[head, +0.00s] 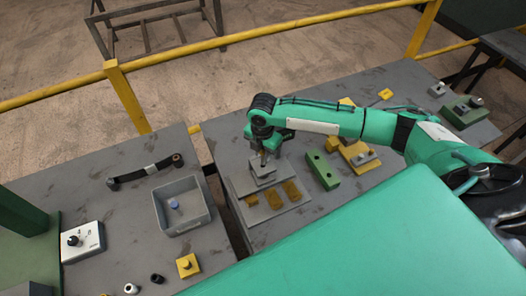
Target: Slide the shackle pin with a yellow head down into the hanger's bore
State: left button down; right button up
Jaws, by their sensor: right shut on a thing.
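My right gripper (263,153) points down over a small grey block (264,177), which looks like the hanger, on a grey plate (290,213). The gripper is shut on a small, thin piece, most likely the shackle pin (263,160). The piece is largely hidden by the fingers, and its yellow head cannot be made out clearly. It stands roughly upright just above or at the top of the block; I cannot tell whether its tip is in the bore. My left gripper is out of view.
Yellow blocks (273,199) sit on the plate. A green two-holed block (322,170) and yellow parts (358,154) stand right. Left are a grey bin (181,226) with a blue-topped piece, a black bar (130,179) and a white box (82,243). A gap separates the tables.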

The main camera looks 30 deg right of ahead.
aim_at(263, 164)
jog(key=shift+f+b, duration=0.8)
jog(key=shift+f, duration=1.4)
jog(key=o, duration=1.4)
notch_tip(263, 164, up, 3)
jog(key=p, duration=0.2)
jog(key=shift+f+p, duration=0.1)
jog(key=shift+p, duration=0.25)
jog(key=shift+r, duration=2.15)
